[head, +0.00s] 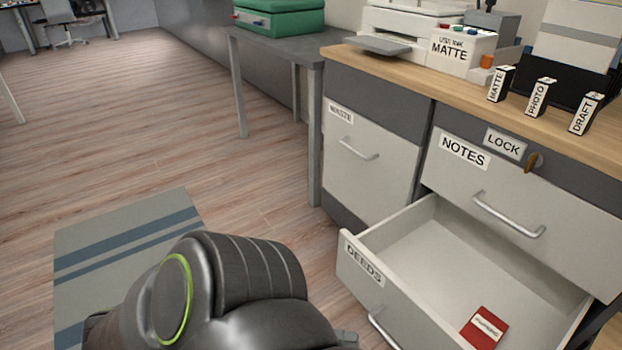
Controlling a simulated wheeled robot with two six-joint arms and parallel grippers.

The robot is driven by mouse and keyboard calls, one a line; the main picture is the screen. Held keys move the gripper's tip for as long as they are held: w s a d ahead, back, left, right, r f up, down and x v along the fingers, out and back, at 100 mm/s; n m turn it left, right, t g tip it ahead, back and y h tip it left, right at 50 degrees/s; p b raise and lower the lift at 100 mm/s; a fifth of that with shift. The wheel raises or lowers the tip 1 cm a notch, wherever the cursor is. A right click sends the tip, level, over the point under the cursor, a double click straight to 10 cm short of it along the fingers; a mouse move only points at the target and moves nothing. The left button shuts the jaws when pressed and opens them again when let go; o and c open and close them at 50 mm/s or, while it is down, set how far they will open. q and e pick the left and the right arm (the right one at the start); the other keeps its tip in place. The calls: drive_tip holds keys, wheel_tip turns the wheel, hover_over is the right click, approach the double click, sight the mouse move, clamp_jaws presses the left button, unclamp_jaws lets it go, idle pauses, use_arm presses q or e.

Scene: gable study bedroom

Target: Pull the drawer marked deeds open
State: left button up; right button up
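The drawer marked DEEDS (362,264) is the lower drawer of the right cabinet, and it stands pulled well out, its inside showing. A red labelled booklet or box (485,328) lies in it near the front right. The drawer's bar handle (385,332) is cut off by the bottom edge. My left arm comes up from the bottom. Only a small grey part of my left gripper (347,339) shows, just left of the handle; its fingers are hidden or out of frame, so I cannot tell whether it touches the handle. My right gripper is not in view.
Above is the shut NOTES drawer (520,188) with a key (533,162) by the LOCK label. A printer (410,28) and labelled boxes stand on the wooden top. The floor (130,120) at left is clear around a striped rug (125,240).

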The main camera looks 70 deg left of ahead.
use_arm(q)
drive_tip(key=v, duration=0.7)
drive_tip(key=shift+p, duration=0.3)
